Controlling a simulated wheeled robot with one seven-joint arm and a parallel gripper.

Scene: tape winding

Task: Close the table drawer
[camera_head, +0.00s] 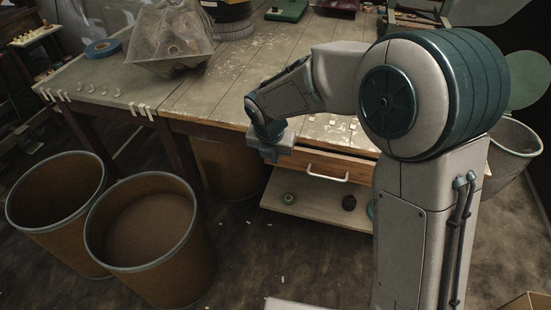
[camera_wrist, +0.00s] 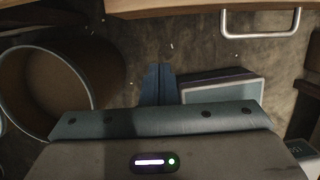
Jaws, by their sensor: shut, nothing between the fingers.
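The wooden table drawer (camera_head: 318,164) is under the table's front edge, with a pale bar handle (camera_head: 327,176) on its front. The front seems to stand out from the table; how far is hard to tell, and my arm hides its right end. In the wrist view the handle (camera_wrist: 262,36) is at the upper right, beside the wooden front edge (camera_wrist: 185,8). My gripper (camera_head: 270,155) points down near the drawer's left end, left of the handle. In the wrist view its fingers (camera_wrist: 158,84) are together and empty, apart from the handle.
The table (camera_head: 110,75) holds a blue tape roll (camera_head: 103,48) and a clear bin (camera_head: 165,48). Two brown drums (camera_head: 150,235) (camera_head: 55,205) stand at left. A low shelf (camera_head: 300,207) with small rolls is below the drawer.

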